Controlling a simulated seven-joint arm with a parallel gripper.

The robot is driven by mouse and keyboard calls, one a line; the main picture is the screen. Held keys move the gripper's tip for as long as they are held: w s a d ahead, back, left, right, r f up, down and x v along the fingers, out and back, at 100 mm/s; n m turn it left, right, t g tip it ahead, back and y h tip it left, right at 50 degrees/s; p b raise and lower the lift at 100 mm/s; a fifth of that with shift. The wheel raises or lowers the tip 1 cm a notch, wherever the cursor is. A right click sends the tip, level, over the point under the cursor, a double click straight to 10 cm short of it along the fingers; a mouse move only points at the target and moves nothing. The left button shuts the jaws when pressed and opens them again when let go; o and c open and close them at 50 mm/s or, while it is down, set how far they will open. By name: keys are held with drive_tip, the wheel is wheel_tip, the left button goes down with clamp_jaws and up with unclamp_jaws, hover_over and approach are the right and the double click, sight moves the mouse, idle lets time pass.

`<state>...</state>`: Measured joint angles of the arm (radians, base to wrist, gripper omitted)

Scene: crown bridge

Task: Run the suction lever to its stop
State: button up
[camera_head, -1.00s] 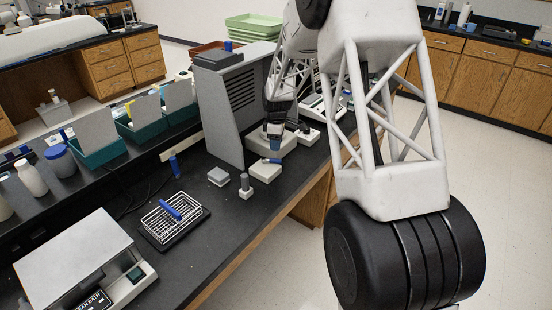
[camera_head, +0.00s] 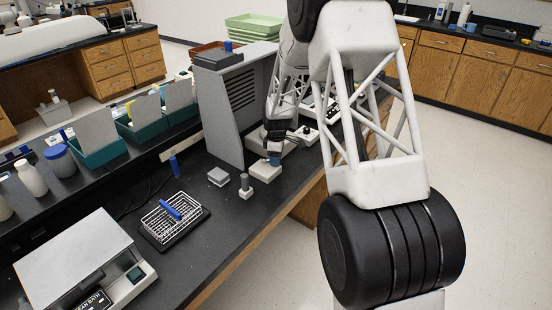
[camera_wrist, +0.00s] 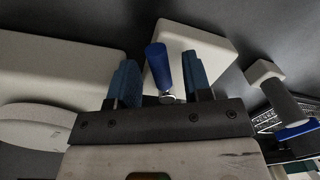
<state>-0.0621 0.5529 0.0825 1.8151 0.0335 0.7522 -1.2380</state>
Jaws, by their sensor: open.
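The suction lever appears to be the blue handle (camera_wrist: 157,66) on a small white box (camera_wrist: 208,45) in the wrist view. My gripper (camera_wrist: 162,80) is open, with one blue finger on each side of the handle. A gap shows beside each finger, and I cannot tell whether either touches it. In the head view my gripper (camera_head: 275,158) is low over the same white box (camera_head: 264,172), and the handle is hidden or merges with the blue fingers.
A white block with a grey post (camera_head: 245,187) and a small grey block (camera_head: 218,177) stand nearby. A wire rack (camera_head: 172,218) with a blue piece lies in front. A tall grey housing (camera_head: 217,115) stands left of my gripper. A larger white body (camera_wrist: 60,65) is close in the wrist view.

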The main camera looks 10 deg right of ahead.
sight(269, 170)
clamp_jaws()
drive_tip(key=shift+s+m, duration=0.15)
drive_tip(key=shift+m, duration=0.25)
drive_tip(key=shift+s+a+m, duration=0.15)
drive_tip(key=shift+s+m, duration=0.1)
drive_tip(key=shift+m, duration=0.35)
drive_tip(key=shift+s+a+m, duration=0.15)
drive_tip(key=shift+s+m, duration=0.05)
drive_tip(key=shift+m, duration=0.4)
drive_tip(key=m, duration=0.1)
drive_tip(key=s+m, duration=0.1)
drive_tip(key=shift+a+m, duration=0.3)
drive_tip(key=shift+a, duration=0.05)
drive_tip(key=m, duration=0.1)
drive_tip(key=a+m, duration=0.1)
drive_tip(key=m, duration=0.1)
drive_tip(key=s+m, duration=0.1)
drive_tip(key=m, duration=0.1)
drive_tip(key=shift+a+t+y, duration=0.3)
drive_tip(key=shift+a, duration=0.1)
drive_tip(key=shift+m, duration=0.3)
